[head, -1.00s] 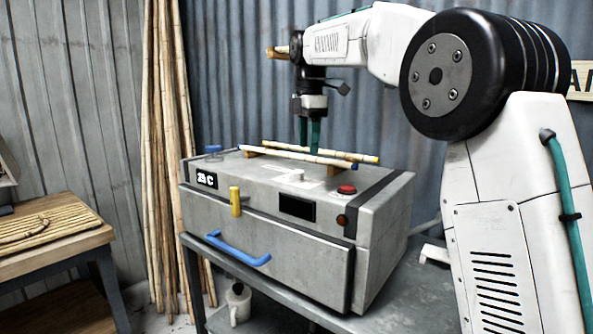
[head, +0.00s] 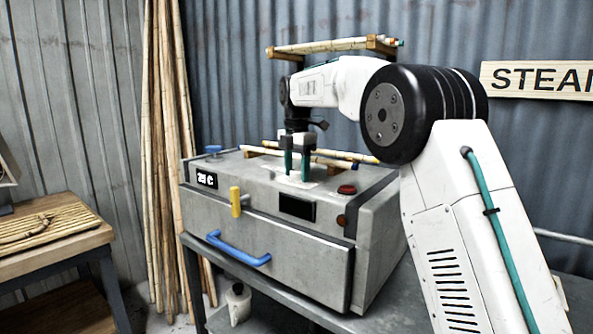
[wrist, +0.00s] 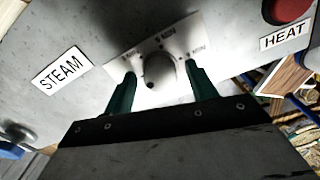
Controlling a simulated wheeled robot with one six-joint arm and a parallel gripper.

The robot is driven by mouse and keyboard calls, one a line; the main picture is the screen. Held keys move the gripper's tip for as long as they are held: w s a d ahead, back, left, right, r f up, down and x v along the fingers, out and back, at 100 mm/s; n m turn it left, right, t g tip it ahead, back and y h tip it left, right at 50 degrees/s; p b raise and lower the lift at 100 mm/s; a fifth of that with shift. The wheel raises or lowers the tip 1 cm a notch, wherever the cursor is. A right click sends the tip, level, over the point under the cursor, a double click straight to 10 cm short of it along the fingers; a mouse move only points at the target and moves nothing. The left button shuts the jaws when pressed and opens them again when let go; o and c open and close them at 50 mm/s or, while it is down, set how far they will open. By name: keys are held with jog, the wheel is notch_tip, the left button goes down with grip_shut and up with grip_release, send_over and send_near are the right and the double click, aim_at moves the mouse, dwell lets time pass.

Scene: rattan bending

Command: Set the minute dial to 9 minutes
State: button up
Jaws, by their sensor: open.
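In the head view the plate lies on top of the grey steam box (head: 330,262), with the dial mostly hidden by my fingers. My gripper (head: 297,178) points down over the plate, fingers parted. In the wrist view my gripper's green fingertips (wrist: 160,85) stand on either side of the knob, with a gap visible at each side. Whether the fingers reach down to the plate is unclear.
A red button (head: 347,189) is right of the dial, beside a HEAT label (wrist: 284,36). A STEAM label (wrist: 61,70) is on the left. Rattan poles (head: 318,152) lie on the box behind my gripper. A yellow lever (head: 235,201) and blue handle (head: 238,250) are at the front.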

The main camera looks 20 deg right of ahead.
jog(key=c, duration=1)
